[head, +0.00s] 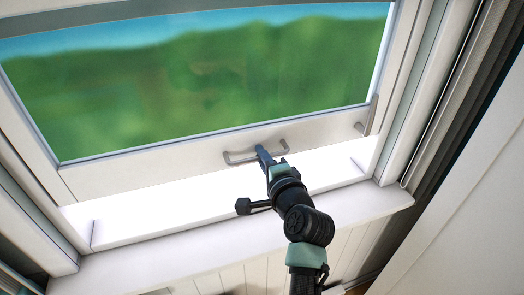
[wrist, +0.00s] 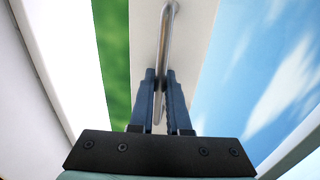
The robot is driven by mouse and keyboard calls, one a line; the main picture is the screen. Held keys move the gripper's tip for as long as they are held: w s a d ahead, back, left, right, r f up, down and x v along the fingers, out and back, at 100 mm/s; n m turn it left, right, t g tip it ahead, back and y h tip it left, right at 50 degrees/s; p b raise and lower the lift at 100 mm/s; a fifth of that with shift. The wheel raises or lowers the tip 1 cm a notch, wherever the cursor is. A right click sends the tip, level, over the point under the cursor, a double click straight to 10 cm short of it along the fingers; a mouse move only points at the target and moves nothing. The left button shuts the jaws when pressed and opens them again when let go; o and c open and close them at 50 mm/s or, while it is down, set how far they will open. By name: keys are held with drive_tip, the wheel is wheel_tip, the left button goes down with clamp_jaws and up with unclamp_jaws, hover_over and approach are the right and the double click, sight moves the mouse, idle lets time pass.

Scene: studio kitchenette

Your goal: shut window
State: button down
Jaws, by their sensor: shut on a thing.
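The window sash (head: 140,170) has a white frame around a pane (head: 200,80) showing green hills and sky. It is raised, with a bright open gap (head: 150,210) between its bottom rail and the sill. A grey metal bar handle (head: 240,160) is fixed to the bottom rail. My gripper (head: 262,151) is shut on this handle near its middle. In the wrist view, the two dark blue fingers (wrist: 160,78) stand on either side of the handle bar (wrist: 166,40). Blue sky with clouds shows beside the rail there.
The white sill (head: 230,235) runs below the window, above a panelled wall. A second small metal fitting (head: 369,117) sits at the sash's right side. White side jambs (head: 408,95) frame the window. A pale flat surface (head: 465,225) fills the lower right.

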wheel_tip(320, 180, down, 17)
drive_tip(key=b, duration=1.1)
drive_tip(key=shift+s+r, duration=0.1)
drive_tip(key=shift+r, duration=0.1)
drive_tip(key=shift+f, duration=0.1)
drive_tip(key=c, duration=0.9)
unclamp_jaws()
drive_tip(key=shift+r, duration=0.2)
drive_tip(key=v, duration=1.2)
drive_tip(key=shift+s+d+b, duration=0.2)
drive_tip(key=shift+s+b, duration=0.15)
drive_tip(key=shift+b, duration=0.05)
